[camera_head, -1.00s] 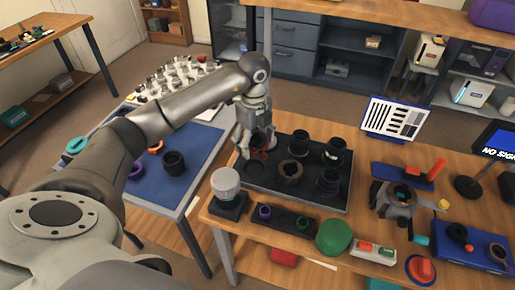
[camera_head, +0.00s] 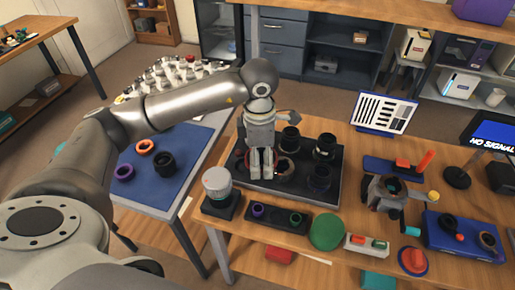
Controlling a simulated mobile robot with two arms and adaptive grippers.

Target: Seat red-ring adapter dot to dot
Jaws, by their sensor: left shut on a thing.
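My left gripper (camera_head: 262,176) points down over the black tray (camera_head: 338,196) on the wooden bench. It is shut on the red-ring adapter (camera_head: 243,159), whose dark body and red edge show just left of the fingers; the fingers hide most of it. A dark part with a brownish ring (camera_head: 287,166) sits in the tray close to the right of the fingers. I cannot tell whether the adapter touches it. Alignment dots are too small to make out. My right gripper is not in view.
Other black lens parts (camera_head: 325,145) stand in the tray. In front are a white-capped jar (camera_head: 217,182), a small black holder (camera_head: 277,219) and a green disc (camera_head: 326,232). A clamp fixture (camera_head: 384,192) stands to the right. A blue mat (camera_head: 185,185) with rings lies left.

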